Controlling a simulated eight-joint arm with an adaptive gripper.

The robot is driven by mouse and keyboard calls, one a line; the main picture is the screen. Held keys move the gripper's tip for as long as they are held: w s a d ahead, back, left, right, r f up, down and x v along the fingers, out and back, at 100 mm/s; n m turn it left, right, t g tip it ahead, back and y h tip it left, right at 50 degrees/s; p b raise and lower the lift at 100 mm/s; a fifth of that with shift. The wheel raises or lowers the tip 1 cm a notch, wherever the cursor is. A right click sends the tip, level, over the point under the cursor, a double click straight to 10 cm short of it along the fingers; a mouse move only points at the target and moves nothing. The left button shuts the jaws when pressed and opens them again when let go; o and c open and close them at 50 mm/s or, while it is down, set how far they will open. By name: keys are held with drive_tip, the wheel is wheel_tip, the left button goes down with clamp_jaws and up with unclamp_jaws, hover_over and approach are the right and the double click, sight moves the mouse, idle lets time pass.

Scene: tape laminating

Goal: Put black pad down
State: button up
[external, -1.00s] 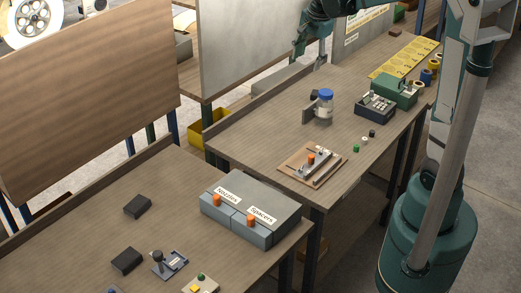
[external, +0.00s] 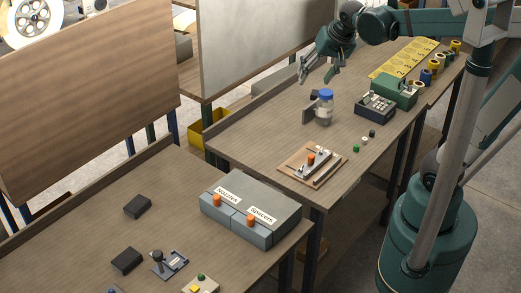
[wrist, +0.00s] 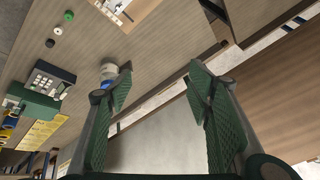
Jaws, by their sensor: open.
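Two black block-like pads lie flat on the near table: a back pad (external: 137,206) and a front pad (external: 126,261). They are well apart from my gripper (external: 315,76). A dark flat piece (external: 309,108) stands against the left side of a blue-lidded jar (external: 325,110) on the far table; I cannot tell if it is a pad. My gripper is open and empty, above and behind the jar. In the wrist view its green ridged fingers (wrist: 160,72) are spread with nothing between them, and the left one partly covers the jar (wrist: 108,72).
A wooden fixture board (external: 312,164), a keypad device (external: 376,107) and a green machine (external: 396,90) stand on the far table. Several tape rolls (external: 427,76) line its right edge. A grey bin box (external: 252,212) stands on the near table. The far table's left part is clear.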

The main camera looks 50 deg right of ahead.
drive_tip(key=s+a+f+n+t, duration=0.2)
drive_tip(key=s+a+f+n, duration=0.1)
drive_tip(key=s+a+n, duration=0.5)
drive_tip(key=s, duration=0.3)
drive_tip(key=shift+s+f+y, duration=0.15)
drive_tip(key=shift+f+y, duration=0.05)
drive_tip(key=shift+y, duration=0.2)
drive_tip(key=shift+o, duration=0.5)
drive_tip(key=shift+a, duration=0.1)
